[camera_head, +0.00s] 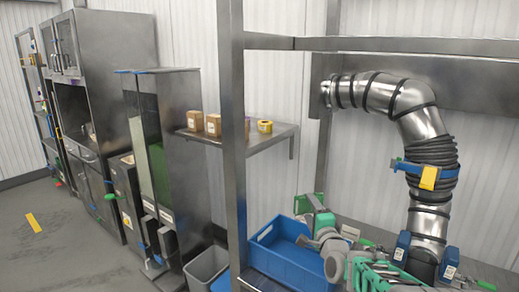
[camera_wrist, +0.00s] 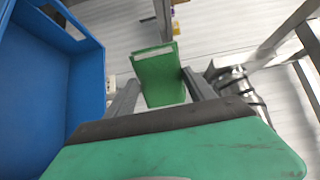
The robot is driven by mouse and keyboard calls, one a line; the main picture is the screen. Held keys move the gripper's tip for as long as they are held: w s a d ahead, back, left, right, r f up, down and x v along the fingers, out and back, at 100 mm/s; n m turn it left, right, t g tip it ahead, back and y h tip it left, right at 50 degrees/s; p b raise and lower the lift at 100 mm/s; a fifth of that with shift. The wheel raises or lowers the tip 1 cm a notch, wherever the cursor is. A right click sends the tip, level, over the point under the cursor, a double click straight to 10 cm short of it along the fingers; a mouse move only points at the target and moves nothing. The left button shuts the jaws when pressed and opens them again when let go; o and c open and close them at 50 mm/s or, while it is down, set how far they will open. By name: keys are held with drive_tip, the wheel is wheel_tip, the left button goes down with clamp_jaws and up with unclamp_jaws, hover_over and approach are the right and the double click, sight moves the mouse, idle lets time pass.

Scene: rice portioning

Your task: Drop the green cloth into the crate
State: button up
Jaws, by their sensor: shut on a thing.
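The green cloth (camera_wrist: 160,78) looks like a folded block with a pale edge along its top in the wrist view. It sits between the two grey fingers of my gripper (camera_wrist: 160,92), which is shut on it. The blue crate (camera_wrist: 88,75) is close on the left in the wrist view, beside the gripper, and the cloth is outside its rim there. In the head view the crate (camera_head: 287,270) stands at the lower middle. A green shape shows at its right end, but I cannot tell cloth from gripper there.
A steel post (camera_head: 232,140) rises just left of the crate. A shelf (camera_head: 262,141) behind holds small brown boxes (camera_head: 195,121) and a yellow roll (camera_head: 265,126). A grey bin (camera_head: 206,268) stands left of the crate.

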wheel_tip(320, 180, down, 6)
drive_tip(key=b, duration=0.3)
drive_tip(key=shift+a, duration=0.1)
drive_tip(key=o, duration=1.5)
drive_tip(key=shift+r, duration=0.1)
drive_tip(key=s, duration=0.2)
drive_tip(key=s+b, duration=0.1)
drive_tip(key=s, duration=0.2)
drive_tip(key=s+d, duration=0.1)
drive_tip(key=s, duration=0.1)
drive_tip(key=shift+s+d+b, duration=0.1)
drive_tip(key=shift+s+b, duration=0.3)
